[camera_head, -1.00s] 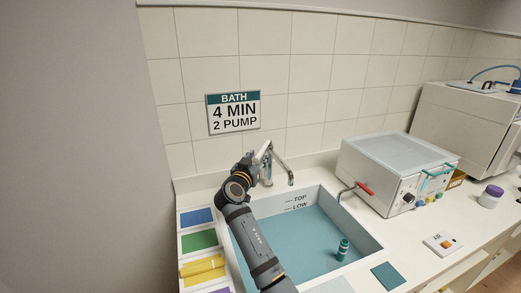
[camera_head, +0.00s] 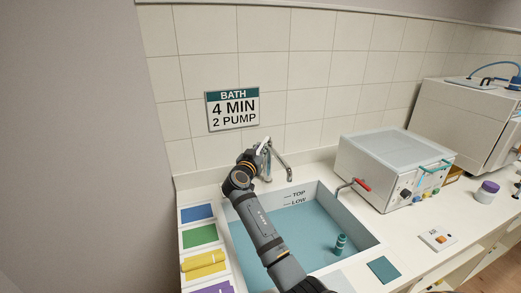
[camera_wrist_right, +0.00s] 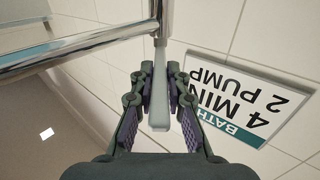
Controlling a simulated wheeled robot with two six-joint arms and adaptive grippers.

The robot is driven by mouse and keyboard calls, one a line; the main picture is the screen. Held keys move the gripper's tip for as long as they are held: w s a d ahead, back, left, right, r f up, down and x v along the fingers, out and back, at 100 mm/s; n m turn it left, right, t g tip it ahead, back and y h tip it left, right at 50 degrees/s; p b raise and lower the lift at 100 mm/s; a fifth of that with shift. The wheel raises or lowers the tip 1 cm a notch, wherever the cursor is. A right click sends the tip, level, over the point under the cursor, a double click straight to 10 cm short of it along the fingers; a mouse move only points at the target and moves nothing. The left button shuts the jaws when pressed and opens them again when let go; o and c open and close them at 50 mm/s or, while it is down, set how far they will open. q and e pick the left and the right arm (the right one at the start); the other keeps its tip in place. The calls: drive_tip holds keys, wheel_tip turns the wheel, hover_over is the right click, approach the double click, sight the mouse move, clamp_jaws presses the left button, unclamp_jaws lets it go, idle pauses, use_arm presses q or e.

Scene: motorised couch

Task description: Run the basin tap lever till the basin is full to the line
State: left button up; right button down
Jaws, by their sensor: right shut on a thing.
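The basin (camera_head: 366,240) is a sunken rectangular sink with blue-green water (camera_head: 290,245) in it. Its back wall bears the marks TOP and LOW. The water edge is close below the LOW mark, and the TOP mark is clear above it. The metal tap (camera_head: 283,163) stands behind the basin, its spout bent over it. My right gripper (camera_head: 264,152) is at the tap, shut on the pale tap lever (camera_wrist_right: 159,90), which sits between its finger pads in the wrist view. Whether water runs from the spout is too small to tell. My left gripper is out of view.
A small teal bottle (camera_head: 340,244) is in the basin. A grey box-shaped bath unit (camera_head: 395,165) with a red-handled spout (camera_head: 357,185) stands right of it. A BATH sign (camera_head: 233,108) hangs on the tiled wall.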

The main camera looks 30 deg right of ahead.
drive_tip(key=shift+s+d+n+t+y, duration=0.35)
drive_tip(key=shift+n+t+y, duration=0.15)
drive_tip(key=shift+t+y, duration=0.1)
drive_tip(key=shift+s+d+n+t+y, duration=0.3)
drive_tip(key=shift+n+t+y, duration=0.2)
drive_tip(key=shift+t, duration=0.1)
drive_tip(key=c, duration=1.3)
unclamp_jaws()
drive_tip(key=shift+a, duration=0.1)
drive_tip(key=v, duration=1.2)
